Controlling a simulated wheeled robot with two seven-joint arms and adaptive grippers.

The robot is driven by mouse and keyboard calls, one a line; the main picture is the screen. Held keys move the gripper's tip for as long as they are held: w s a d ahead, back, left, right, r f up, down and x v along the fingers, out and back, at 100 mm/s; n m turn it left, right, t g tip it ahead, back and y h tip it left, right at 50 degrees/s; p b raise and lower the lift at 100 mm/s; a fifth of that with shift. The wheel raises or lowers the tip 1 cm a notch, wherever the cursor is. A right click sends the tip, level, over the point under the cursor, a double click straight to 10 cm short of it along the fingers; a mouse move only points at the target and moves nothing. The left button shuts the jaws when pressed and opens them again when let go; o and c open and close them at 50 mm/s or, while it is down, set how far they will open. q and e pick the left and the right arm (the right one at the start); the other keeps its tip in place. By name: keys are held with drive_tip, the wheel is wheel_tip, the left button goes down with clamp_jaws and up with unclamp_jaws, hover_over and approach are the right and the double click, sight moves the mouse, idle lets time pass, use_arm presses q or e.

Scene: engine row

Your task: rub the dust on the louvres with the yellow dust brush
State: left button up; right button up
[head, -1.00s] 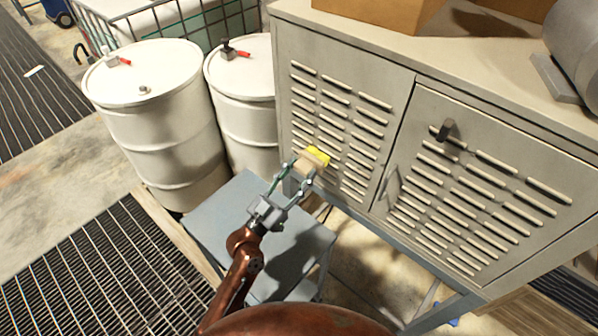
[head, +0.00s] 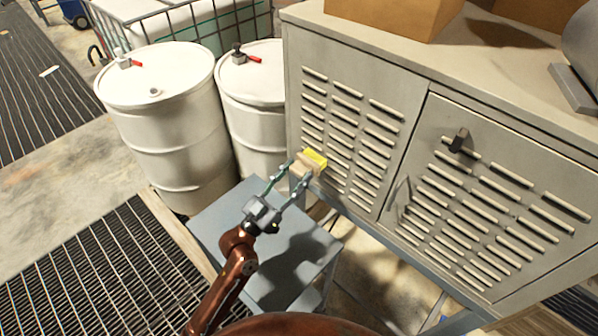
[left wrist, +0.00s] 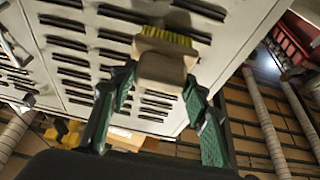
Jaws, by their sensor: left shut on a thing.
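My left gripper (head: 297,170) is shut on the yellow dust brush, gripping its pale wooden block (left wrist: 162,72) from both sides. The yellow bristles (head: 315,159) point away from the gripper towards the cabinet's left louvred panel (head: 345,190). In the left wrist view the bristles (left wrist: 168,37) lie across the picture in front of the dark louvre slots (left wrist: 115,50). I cannot tell whether they touch the panel. The brush is by the lower left part of the left louvres. No dust can be made out clearly. My right gripper is not in view.
A grey table (head: 220,215) stands below my left arm. Two white drums (head: 170,130) stand left of the cabinet. The right cabinet door (head: 500,170) has louvres and a dark latch (head: 459,139). A cardboard box (head: 390,15) sits on top.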

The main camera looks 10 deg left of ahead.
use_arm(q)
drive_tip(key=shift+s+a+r, duration=0.1)
drive_tip(key=shift+s+a, duration=0.35)
drive_tip(key=shift+s, duration=0.25)
drive_tip(key=shift+s+a+f, duration=0.1)
drive_tip(key=shift+s+a, duration=0.3)
drive_tip(key=shift+s, duration=0.25)
drive_tip(key=shift+s+a+r, duration=0.1)
drive_tip(key=shift+s+a, duration=0.35)
drive_tip(key=shift+s, duration=0.25)
drive_tip(key=shift+s+a, duration=0.4)
drive_tip(key=shift+s, duration=0.2)
drive_tip(key=shift+s+a, duration=0.4)
drive_tip(key=shift+s, duration=0.2)
